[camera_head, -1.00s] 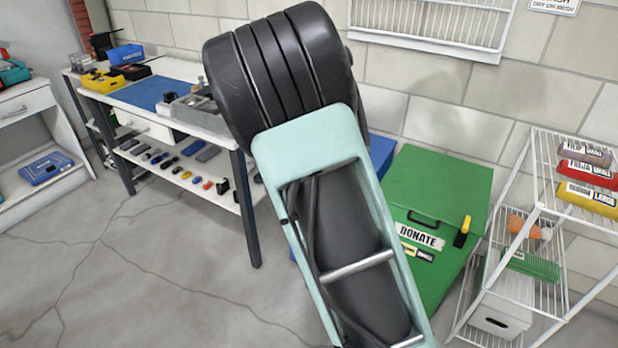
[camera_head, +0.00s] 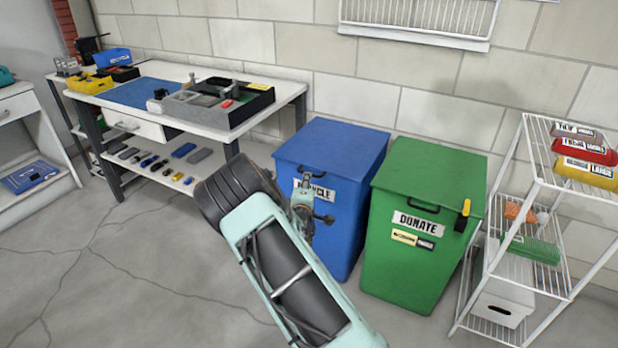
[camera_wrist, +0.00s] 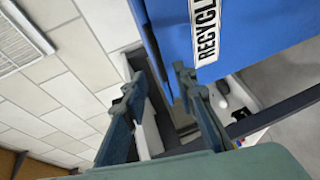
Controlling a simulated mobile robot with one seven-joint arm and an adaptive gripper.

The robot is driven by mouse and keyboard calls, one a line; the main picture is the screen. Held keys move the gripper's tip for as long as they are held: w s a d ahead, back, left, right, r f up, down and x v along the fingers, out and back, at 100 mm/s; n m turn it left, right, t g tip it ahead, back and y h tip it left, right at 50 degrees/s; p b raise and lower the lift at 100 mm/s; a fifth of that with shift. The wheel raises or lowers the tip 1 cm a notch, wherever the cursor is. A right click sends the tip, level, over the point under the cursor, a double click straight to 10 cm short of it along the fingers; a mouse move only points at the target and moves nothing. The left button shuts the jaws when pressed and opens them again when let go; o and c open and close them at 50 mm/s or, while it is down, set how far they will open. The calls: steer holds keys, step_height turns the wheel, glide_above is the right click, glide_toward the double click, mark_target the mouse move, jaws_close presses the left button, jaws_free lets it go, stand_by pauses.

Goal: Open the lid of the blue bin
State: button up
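The blue bin (camera_head: 352,215) stands against the wall, its blue lid (camera_head: 335,145) lying shut on top. A dark handle (camera_head: 312,173) is at the lid's front edge, above a white "RECYCLE" label partly hidden by my gripper. My gripper (camera_head: 306,186) is in front of the bin's upper front, near the handle; contact cannot be told. In the wrist view, the two fingers of my gripper (camera_wrist: 158,80) are apart with nothing between them. The blue bin (camera_wrist: 240,22) with its label fills the upper right there, beside the right finger.
A green "DONATE" bin (camera_head: 410,265) stands close on the right, with a white wire rack (camera_head: 540,180) beyond it. A workbench (camera_head: 285,90) with trays and tools is on the left. The floor (camera_head: 130,270) at front left is clear.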

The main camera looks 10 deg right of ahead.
steer(key=b+x, duration=0.1)
steer(key=x, duration=0.6)
steer(key=shift+w+b, duration=0.15)
steer(key=shift+b, duration=0.2)
steer(key=shift+c, duration=0.3)
jaws_close()
